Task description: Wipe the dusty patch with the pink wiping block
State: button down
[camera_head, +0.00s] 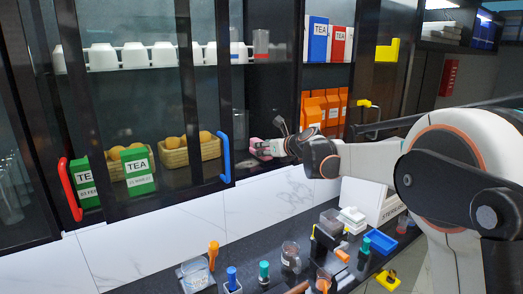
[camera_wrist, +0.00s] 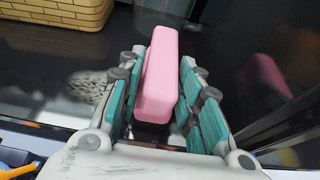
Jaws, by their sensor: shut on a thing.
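The pink wiping block (camera_wrist: 160,75) is between the green-padded fingers of my gripper (camera_wrist: 162,90) in the wrist view. My gripper is shut on it, and the block's far end sticks out past the fingertips. In the head view my gripper (camera_head: 272,149) reaches into the cabinet opening, right of the blue handle, with a bit of the pink block (camera_head: 257,146) showing. A grey speckled patch (camera_wrist: 88,86), likely the dusty patch, lies on the dark shelf surface left of the gripper in the wrist view. The left fingers partly cover it. I cannot tell whether the block touches the shelf.
A wicker basket (camera_wrist: 60,10) stands beyond the patch; baskets of round items (camera_head: 205,153) stand behind the glass. The blue door handle (camera_head: 225,158) is close left of my gripper. Orange boxes (camera_head: 313,110) stand right. The counter below holds several small items, including a blue tray (camera_head: 381,242).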

jog(key=shift+s+a, duration=0.1)
jog(key=shift+s+a+f+b, duration=0.1)
jog(key=shift+s+a+b, duration=0.1)
jog(key=shift+s+a, duration=0.5)
jog(key=shift+s+a+f+b, duration=0.15)
jog(key=shift+s+a, duration=0.35)
jog(key=shift+a, duration=0.3)
jog(key=shift+s+a+r, duration=0.1)
jog(key=shift+s+a, duration=0.45)
jog(key=shift+a, duration=0.25)
jog(key=shift+s+a+r, duration=0.1)
jog(key=shift+s+a, duration=0.4)
jog(key=shift+a, duration=0.3)
jog(key=shift+s+a+r, duration=0.1)
jog(key=shift+s+a, duration=0.45)
jog(key=shift+a, duration=0.25)
jog(key=shift+w+d+f+b, duration=0.1)
jog(key=shift+w+d+b, duration=0.05)
jog(key=shift+w+d, duration=1)
jog(key=shift+w+d+b, duration=0.1)
jog(key=shift+w+d, duration=0.6)
jog(key=shift+d, duration=0.8)
jog(key=shift+w+d+f+b, duration=0.1)
jog(key=shift+w+d+b, duration=0.05)
jog(key=shift+w+d, duration=1)
jog(key=shift+s+d, duration=0.15)
jog(key=shift+s, duration=0.1)
jog(key=shift+s, duration=0.1)
